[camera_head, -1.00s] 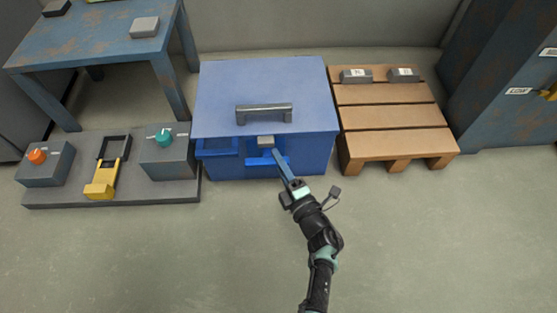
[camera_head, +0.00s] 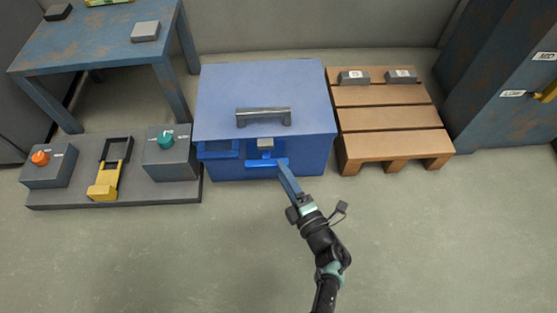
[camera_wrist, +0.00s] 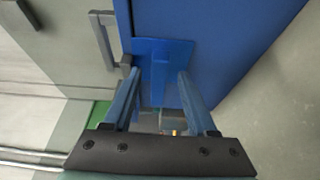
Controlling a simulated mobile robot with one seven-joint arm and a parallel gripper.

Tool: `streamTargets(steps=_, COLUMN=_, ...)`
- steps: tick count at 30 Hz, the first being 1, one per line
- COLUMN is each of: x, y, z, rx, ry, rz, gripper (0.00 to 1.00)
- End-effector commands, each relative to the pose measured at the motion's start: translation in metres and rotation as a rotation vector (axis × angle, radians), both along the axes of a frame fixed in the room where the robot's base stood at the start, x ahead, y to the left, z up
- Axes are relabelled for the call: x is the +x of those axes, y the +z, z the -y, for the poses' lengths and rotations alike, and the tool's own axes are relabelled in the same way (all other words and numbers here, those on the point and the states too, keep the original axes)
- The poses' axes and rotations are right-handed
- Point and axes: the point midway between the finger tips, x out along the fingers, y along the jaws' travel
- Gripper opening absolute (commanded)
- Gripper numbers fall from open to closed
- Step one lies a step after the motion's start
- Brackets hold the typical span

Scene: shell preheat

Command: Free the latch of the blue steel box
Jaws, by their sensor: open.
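The blue steel box (camera_head: 215,100) stands on the floor with its lid down and a grey bar handle (camera_head: 264,111) on top. On its front is the latch, with a small grey catch (camera_head: 265,143) above a bright blue crosspiece (camera_head: 258,163). My gripper (camera_head: 282,167) is just in front of the crosspiece's right end. In the wrist view my gripper (camera_wrist: 158,78) is open, with a blue T-shaped latch piece (camera_wrist: 160,50) ahead and its stem in line with the gap. I cannot tell whether the fingers touch it.
A wooden pallet (camera_head: 385,118) with two small labelled blocks stands right of the box. On the left, a grey base (camera_head: 120,198) holds two knob units and a yellow-handled clamp. A blue table (camera_head: 95,60) is behind it, and a blue cabinet (camera_head: 500,90) is far right. The front floor is clear.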

Motion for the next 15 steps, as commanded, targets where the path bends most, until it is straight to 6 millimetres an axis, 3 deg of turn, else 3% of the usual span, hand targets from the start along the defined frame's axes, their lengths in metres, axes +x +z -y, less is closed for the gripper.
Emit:
streamTargets(steps=9, x=-0.063, y=0.003, z=0.026, rx=0.001, ry=-0.003, rz=-0.002, gripper=0.57)
streamTargets(steps=15, x=-0.081, y=0.000, z=0.033, rx=0.001, ry=0.001, rz=0.000, gripper=0.57)
